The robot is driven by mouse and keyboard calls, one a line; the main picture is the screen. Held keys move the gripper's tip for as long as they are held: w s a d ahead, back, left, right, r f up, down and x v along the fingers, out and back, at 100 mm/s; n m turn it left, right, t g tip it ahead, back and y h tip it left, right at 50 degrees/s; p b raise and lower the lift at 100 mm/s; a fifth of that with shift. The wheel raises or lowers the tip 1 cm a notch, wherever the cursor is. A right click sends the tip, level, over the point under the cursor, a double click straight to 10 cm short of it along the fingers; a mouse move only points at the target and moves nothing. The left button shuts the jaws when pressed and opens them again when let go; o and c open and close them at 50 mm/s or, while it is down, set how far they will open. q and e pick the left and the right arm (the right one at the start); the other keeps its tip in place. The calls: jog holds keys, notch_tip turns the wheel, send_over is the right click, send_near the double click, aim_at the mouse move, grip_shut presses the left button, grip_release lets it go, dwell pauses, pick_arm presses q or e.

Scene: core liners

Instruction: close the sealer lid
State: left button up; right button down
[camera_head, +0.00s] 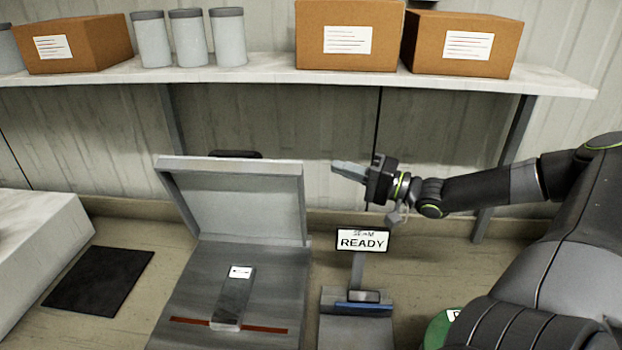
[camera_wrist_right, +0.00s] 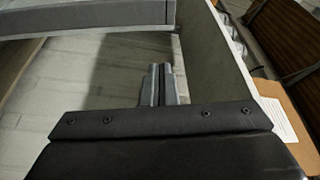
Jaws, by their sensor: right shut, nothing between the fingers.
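The sealer (camera_head: 195,270) is a grey box on the bench with its lid (camera_head: 240,205) standing raised, tilted back at the rear. A grey pouch-like piece with a white label (camera_head: 234,297) lies on the sealer bed, across a reddish-brown strip (camera_head: 262,328). My right gripper (camera_head: 347,171) is shut and empty, to the right of the lid's upper right corner and apart from it in the head view. In the right wrist view the fingers (camera_wrist_right: 158,84) are together, with a grey edge, likely the lid (camera_wrist_right: 90,22), beyond them. My left gripper is not in view.
A scale-like device with a READY sign (camera_head: 362,240) stands right of the sealer. A dark mat (camera_head: 100,280) lies at the left. Above, a shelf (camera_head: 270,76) holds cardboard boxes (camera_head: 350,35) and grey canisters (camera_head: 188,38). A green round object (camera_head: 440,328) is partly hidden by my arm.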

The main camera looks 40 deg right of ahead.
pick_arm(q)
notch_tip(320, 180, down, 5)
jog(key=b, duration=0.4)
pick_arm(e)
jog(key=w+a, duration=0.4)
jog(key=a, duration=0.1)
jog(key=shift+a+f, duration=0.25)
jog(key=shift+f, duration=0.15)
jog(key=shift+w, duration=0.1)
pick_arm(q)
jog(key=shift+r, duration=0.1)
pick_arm(e)
jog(key=shift+a, duration=0.1)
